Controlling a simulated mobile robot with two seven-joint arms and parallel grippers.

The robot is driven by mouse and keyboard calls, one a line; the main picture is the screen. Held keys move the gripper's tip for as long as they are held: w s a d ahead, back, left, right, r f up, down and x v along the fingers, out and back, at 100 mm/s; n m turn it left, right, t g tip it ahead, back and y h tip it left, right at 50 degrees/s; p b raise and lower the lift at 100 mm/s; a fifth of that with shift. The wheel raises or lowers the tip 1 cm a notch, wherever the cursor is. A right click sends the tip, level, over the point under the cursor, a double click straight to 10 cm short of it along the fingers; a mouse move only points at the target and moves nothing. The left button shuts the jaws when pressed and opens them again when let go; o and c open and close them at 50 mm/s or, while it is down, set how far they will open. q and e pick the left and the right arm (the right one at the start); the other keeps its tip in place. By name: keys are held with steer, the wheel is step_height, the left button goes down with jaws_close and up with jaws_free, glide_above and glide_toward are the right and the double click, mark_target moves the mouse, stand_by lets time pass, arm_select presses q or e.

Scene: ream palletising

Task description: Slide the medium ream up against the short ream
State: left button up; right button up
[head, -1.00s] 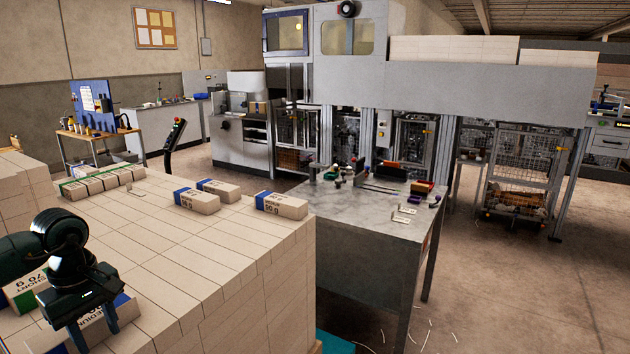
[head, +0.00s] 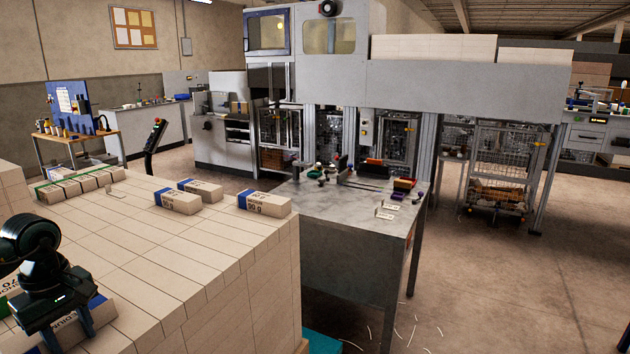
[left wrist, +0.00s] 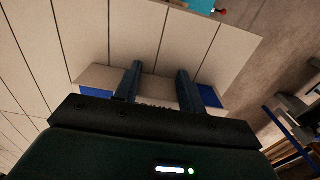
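The medium ream (head: 100,314), white with a blue band, lies on the stack top at the lower left of the head view. It also shows in the left wrist view (left wrist: 155,84), with blue at both ends. The short ream (head: 8,296), with green on its wrapper, is behind it at the left edge, mostly hidden by my arm. Whether the two reams touch is hidden. My left gripper (head: 66,338) is over the medium ream, its two fingers apart. In the wrist view the fingers (left wrist: 157,80) overlap the ream's middle; contact is unclear. My right gripper is out of view.
Three blue-banded reams (head: 264,203) lie at the far side of the stack top (head: 150,255). A row of green-banded reams (head: 85,184) is at its far left. A grey table (head: 340,225) with small items stands beyond. The stack's middle is mostly clear.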

mark_target(58, 323)
arm_select(q)
steer(key=a, duration=0.1)
steer(key=w+a, duration=0.1)
steer(key=a, duration=0.1)
steer(key=w+a, duration=0.1)
steer(key=shift+w+a, duration=0.1)
steer(key=shift+a, duration=0.05)
steer(key=shift+w+a+p, duration=0.2)
steer(key=shift+w+a, duration=0.35)
steer(key=shift+a, duration=0.5)
steer(key=shift+w+a+p, duration=0.2)
steer(key=shift+w+a, duration=0.35)
steer(key=shift+a, duration=0.55)
steer(key=shift+w+a+p, duration=0.2)
steer(key=shift+w+a, duration=0.35)
steer(key=shift+a, duration=0.5)
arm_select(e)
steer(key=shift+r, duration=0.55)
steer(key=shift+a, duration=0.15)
